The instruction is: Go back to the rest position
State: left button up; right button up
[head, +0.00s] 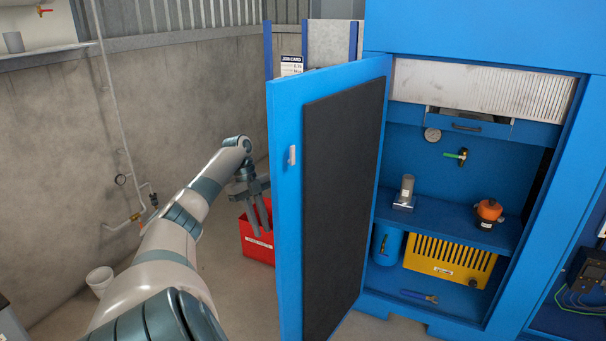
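My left arm (175,235) reaches in from the lower left. Its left gripper (259,222) hangs fingers down in front of the red bin, just left of the open blue cabinet door (287,215). A narrow gap shows between its fingers, and nothing is seen in them. It appears apart from the door and its small grey handle (292,155). My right gripper is not in view.
The open door stands between my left arm and the blue cabinet (470,25). Its shelf (445,221) holds a grey cylinder (406,188) and an orange-topped part (489,210).

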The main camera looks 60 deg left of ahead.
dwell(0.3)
